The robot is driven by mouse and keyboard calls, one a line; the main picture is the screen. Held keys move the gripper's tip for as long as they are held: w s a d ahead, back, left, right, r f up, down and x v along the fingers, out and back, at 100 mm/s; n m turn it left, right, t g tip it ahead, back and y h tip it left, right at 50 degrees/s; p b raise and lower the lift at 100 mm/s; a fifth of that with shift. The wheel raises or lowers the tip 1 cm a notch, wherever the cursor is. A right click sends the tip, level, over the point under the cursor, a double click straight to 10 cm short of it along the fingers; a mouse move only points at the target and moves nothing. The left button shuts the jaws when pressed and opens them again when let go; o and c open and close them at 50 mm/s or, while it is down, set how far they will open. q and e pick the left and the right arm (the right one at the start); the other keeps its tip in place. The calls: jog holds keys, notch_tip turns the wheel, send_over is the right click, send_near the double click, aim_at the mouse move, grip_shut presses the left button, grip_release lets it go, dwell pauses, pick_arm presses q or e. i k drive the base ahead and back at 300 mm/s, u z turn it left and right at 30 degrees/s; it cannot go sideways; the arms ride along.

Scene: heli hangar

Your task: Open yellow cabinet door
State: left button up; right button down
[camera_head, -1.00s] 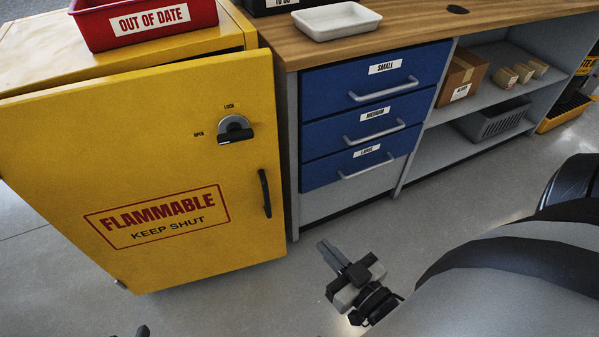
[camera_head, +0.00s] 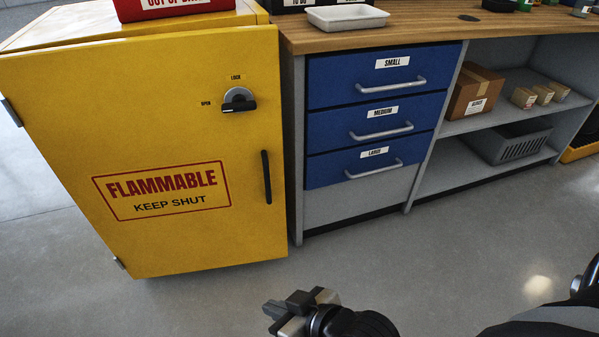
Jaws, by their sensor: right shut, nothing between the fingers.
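The yellow cabinet door (camera_head: 150,150) fills the left of the view, with hinges on its left edge. It stands at or close to its frame; I cannot tell if there is a small gap. A black vertical handle (camera_head: 266,177) is near its right edge. Above it is a round grey lock knob (camera_head: 239,98) with a black lever lying roughly level, between an OPEN mark on its left and a LOCK mark above. My right gripper (camera_head: 272,310) is at the bottom centre, shut and empty, below and apart from the door and handle. My left gripper is not in view.
Blue drawers (camera_head: 377,125) under a wooden worktop (camera_head: 420,32) stand right of the cabinet. Shelves with a cardboard box (camera_head: 473,92) and a grey crate (camera_head: 510,142) are further right. A red bin (camera_head: 170,8) sits on the cabinet. The floor (camera_head: 430,250) in front is clear.

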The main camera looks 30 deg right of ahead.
aim_at(136, 130)
jog(key=u, duration=0.05)
jog(key=k, duration=0.85)
jog(key=z, duration=0.9)
jog(key=i, duration=0.85)
jog(key=u, duration=0.8)
jog(key=i, duration=1.05)
jog(key=u, duration=0.3)
